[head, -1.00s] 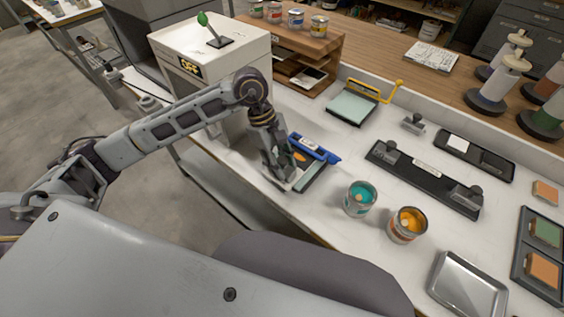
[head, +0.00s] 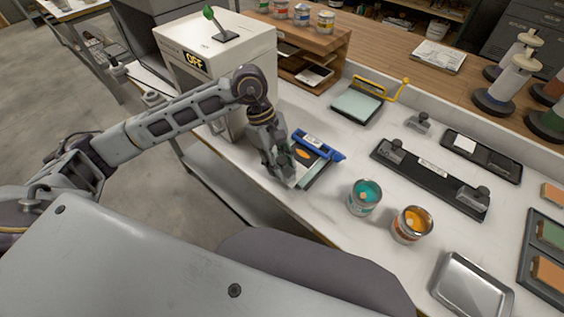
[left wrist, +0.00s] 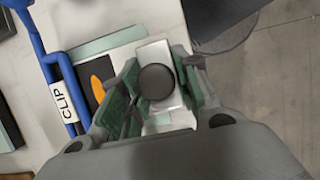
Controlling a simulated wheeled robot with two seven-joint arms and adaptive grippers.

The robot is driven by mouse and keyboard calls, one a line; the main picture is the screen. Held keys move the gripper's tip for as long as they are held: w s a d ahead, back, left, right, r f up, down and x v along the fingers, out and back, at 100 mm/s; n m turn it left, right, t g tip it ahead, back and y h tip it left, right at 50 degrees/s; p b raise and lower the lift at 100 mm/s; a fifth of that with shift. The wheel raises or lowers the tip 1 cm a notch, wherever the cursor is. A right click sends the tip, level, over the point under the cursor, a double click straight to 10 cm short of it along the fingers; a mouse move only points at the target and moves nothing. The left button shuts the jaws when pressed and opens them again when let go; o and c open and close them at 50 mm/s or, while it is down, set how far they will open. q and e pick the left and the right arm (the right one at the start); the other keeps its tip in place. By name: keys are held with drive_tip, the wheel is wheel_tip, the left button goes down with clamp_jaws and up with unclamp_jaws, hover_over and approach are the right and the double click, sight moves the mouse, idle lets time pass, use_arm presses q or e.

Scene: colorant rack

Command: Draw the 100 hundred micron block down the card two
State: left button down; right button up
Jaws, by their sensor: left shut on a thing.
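My left gripper (head: 280,172) is over the near-left edge of the clip board. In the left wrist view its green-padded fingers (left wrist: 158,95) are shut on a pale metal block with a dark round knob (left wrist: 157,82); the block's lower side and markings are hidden. A dark and light card (head: 312,164) lies on the board under a blue clip (head: 322,147), labelled CLIP in the left wrist view (left wrist: 62,102). An orange patch (head: 303,153) is on the card's dark part, beside the gripper (left wrist: 102,75). My right gripper is not in view.
Teal (head: 364,197) and orange (head: 412,224) paint cans stand right of the board. A black rack (head: 432,170) holds two knobbed blocks; another block (head: 418,123) stands behind it. A white box labelled OFF (head: 235,58) is behind my arm. A metal tray (head: 472,287) lies front right.

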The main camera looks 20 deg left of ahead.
use_arm(q)
drive_tip(key=shift+s+b, duration=0.1)
drive_tip(key=shift+b, duration=0.35)
idle(0.4)
drive_tip(key=shift+r, duration=0.1)
drive_tip(key=shift+r, duration=0.5)
drive_tip(key=shift+r+p, duration=1.25)
drive_tip(key=shift+r, duration=1.7)
drive_tip(key=shift+r, duration=0.1)
